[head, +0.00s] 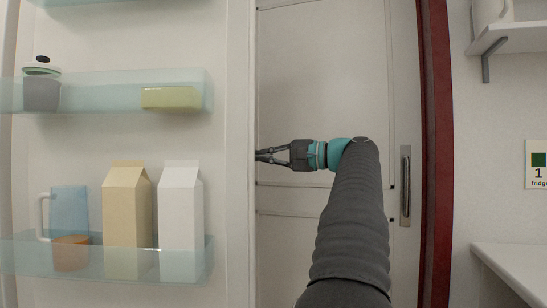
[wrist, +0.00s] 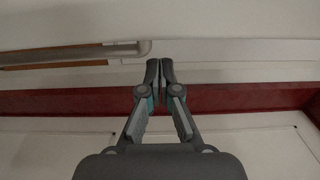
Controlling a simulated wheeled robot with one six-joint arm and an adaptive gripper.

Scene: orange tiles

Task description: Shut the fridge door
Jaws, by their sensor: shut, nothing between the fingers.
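The fridge door (head: 120,130) stands open at the left of the head view, its inner side facing me. Its free edge (head: 241,150) runs upright left of my gripper (head: 259,155). My gripper is shut and empty, pointing left, with the fingertips close to that edge; I cannot tell whether they touch it. The wrist view shows the closed fingertips (wrist: 160,73) in front of a pale surface. A grey bar with orange-brown edges (wrist: 75,55) lies left of them. The door's outer face is hidden in the head view.
Door shelves hold a jar (head: 41,88), a yellow block (head: 170,98), a blue jug (head: 69,212), an orange item (head: 71,253), a tan carton (head: 127,215) and a white carton (head: 181,215). Behind my arm is a white panel with a handle (head: 405,185) and dark red frame (head: 436,150).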

